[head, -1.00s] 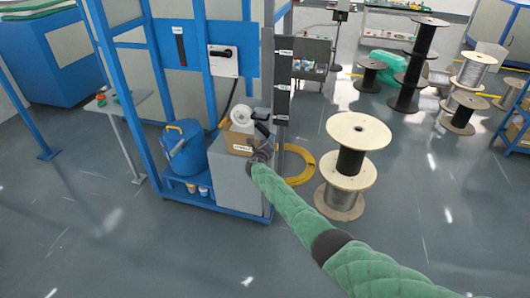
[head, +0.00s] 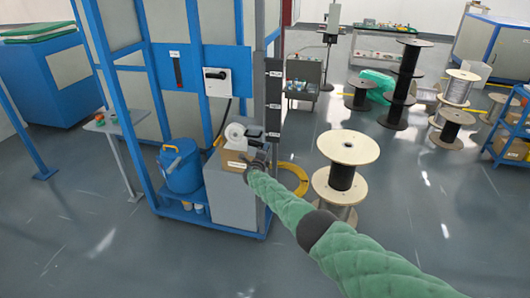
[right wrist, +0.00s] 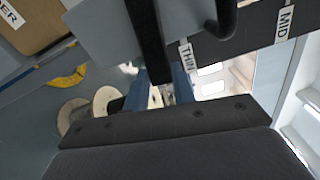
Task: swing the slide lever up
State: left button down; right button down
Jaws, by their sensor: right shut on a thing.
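A dark upright plate (head: 273,98) with several white labels stands at the right edge of the blue-framed machine. In the right wrist view its labels read THIN and MID (right wrist: 285,22). The slide lever shows there as a black bar (right wrist: 146,35) running down from the top edge between my fingers. My right gripper (right wrist: 163,92) is shut on this bar. In the head view my right gripper (head: 258,163) is at the foot of the plate, beside the cardboard box, and the lever is small and partly hidden there. My left gripper is not in view.
A wooden spool (head: 347,148) stands to the right of my arm. Open floor lies in front.

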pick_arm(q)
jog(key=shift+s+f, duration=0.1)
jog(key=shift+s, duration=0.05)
pick_arm(e)
jog(key=c, duration=1.2)
grip_release()
jog(key=shift+o, duration=0.2)
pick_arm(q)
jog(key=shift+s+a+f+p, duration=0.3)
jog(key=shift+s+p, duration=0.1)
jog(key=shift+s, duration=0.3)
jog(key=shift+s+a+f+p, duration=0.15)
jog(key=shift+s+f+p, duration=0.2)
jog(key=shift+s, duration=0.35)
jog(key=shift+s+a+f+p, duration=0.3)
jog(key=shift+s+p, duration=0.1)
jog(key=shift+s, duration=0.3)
pick_arm(e)
jog(key=v, duration=0.7)
jog(key=shift+s+a, duration=0.2)
jog(key=shift+s, duration=0.15)
jog(key=shift+r, duration=0.1)
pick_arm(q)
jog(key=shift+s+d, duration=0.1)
